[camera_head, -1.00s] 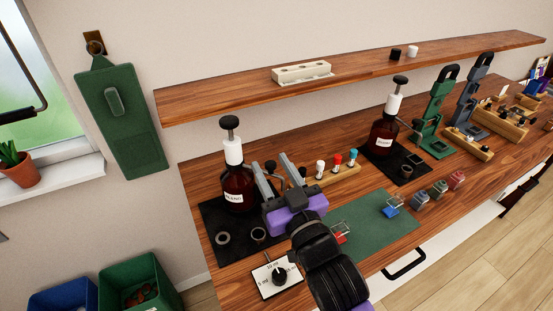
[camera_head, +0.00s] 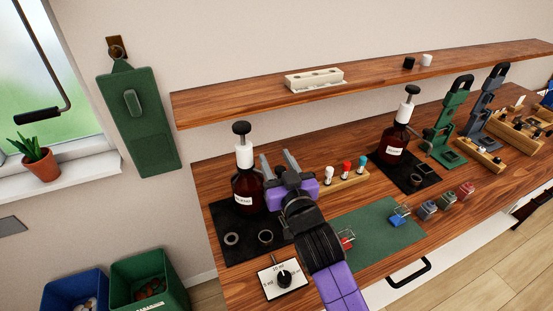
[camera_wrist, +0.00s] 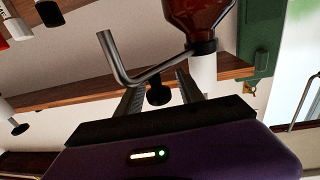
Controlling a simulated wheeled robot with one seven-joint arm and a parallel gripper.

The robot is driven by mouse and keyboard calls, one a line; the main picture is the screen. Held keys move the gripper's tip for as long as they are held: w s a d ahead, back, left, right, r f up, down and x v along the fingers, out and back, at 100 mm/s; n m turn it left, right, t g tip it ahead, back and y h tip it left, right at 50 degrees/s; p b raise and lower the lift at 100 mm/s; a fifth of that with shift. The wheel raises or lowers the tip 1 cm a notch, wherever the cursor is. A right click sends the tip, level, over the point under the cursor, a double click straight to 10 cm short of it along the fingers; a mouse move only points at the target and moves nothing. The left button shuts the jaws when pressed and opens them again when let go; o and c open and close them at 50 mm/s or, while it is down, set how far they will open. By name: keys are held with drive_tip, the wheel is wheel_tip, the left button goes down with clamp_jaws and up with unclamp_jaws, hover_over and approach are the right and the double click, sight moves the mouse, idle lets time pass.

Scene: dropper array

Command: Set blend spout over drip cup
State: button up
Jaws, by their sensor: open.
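The left amber pump bottle (camera_head: 246,188) has a white neck, a black knob and a label too small to read surely. It stands on a black mat (camera_head: 240,254). Two small round cups or rings, one grey-rimmed (camera_head: 231,239) and one dark (camera_head: 265,237), sit on the mat in front of it; I cannot tell which is the drip cup. My gripper (camera_head: 278,158) is open just right of this bottle. In the wrist view, a bent metal spout (camera_wrist: 150,74) runs from the bottle's collar across in front of my gripper (camera_wrist: 160,88). I cannot tell whether the fingers touch it.
A dial plate (camera_head: 284,278) lies at the front edge. A second amber bottle (camera_head: 394,143) stands on another mat to the right. A vial rack (camera_head: 346,181) and a green mat (camera_head: 370,226) lie right of my gripper. A shelf (camera_head: 230,108) runs above the bench.

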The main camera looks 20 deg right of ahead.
clamp_jaws()
idle(1.4)
